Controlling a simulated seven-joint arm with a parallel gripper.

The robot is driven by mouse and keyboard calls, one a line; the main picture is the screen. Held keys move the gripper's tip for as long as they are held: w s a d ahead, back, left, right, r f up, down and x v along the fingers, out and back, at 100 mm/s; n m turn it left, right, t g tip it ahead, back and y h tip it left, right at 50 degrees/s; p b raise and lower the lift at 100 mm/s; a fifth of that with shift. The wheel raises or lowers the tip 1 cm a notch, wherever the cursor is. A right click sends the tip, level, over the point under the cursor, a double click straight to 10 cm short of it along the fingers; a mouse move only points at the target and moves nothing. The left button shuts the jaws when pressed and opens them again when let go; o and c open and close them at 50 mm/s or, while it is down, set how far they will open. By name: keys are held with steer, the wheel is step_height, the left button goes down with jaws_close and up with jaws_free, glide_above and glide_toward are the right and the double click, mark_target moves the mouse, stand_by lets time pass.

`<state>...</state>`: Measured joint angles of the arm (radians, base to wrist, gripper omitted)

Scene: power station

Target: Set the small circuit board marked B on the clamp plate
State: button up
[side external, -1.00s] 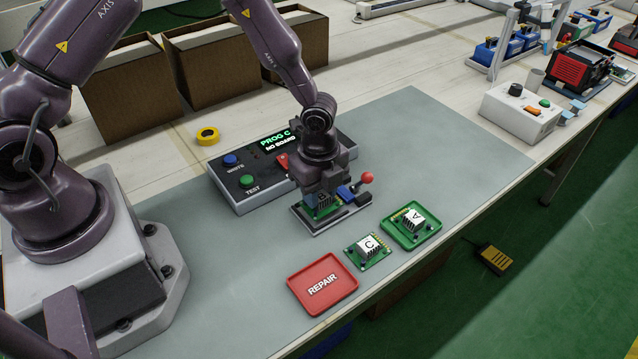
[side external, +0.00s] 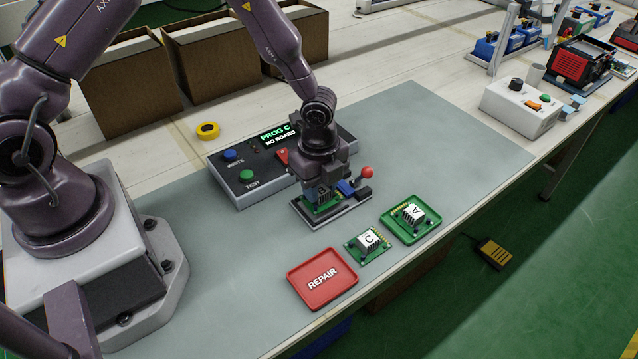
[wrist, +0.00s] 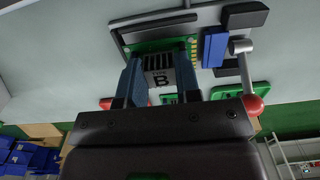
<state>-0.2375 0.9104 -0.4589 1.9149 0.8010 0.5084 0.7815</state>
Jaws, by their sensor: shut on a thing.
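In the wrist view, my gripper (wrist: 160,72) is shut on the board's block, one blue finger on each side. The board is at the clamp plate (wrist: 150,24), a dark-edged plate that also shows in the side external view (side external: 312,222). I cannot tell whether the board touches it. A blue clamp piece (wrist: 214,47) and a red-knobbed lever (side external: 367,173) are beside the board.
The programmer box (side external: 240,182) behind the plate reads "PROG C, NO BOARD". Board C (side external: 367,243) lies on the mat in front. Board A (side external: 413,215) sits in a green tray (side external: 388,228). A red REPAIR tray (side external: 322,279) is nearest the edge. The mat (side external: 430,130) is clear at right.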

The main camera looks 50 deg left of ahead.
steer(key=shift+f, duration=0.65)
steer(key=o, duration=1)
step_height(320, 180, up, 13)
steer(key=s+a+r+n+t, duration=0.2)
steer(key=s+r+n, duration=0.7)
steer(key=r, duration=0.1)
steer(key=s+a+r+n+t, duration=0.3)
steer(key=s+r+n, duration=0.6)
steer(key=r, duration=0.1)
steer(key=shift+a+r+t, duration=0.15)
steer(key=shift+a+t, duration=0.05)
steer(key=shift+t, duration=0.1)
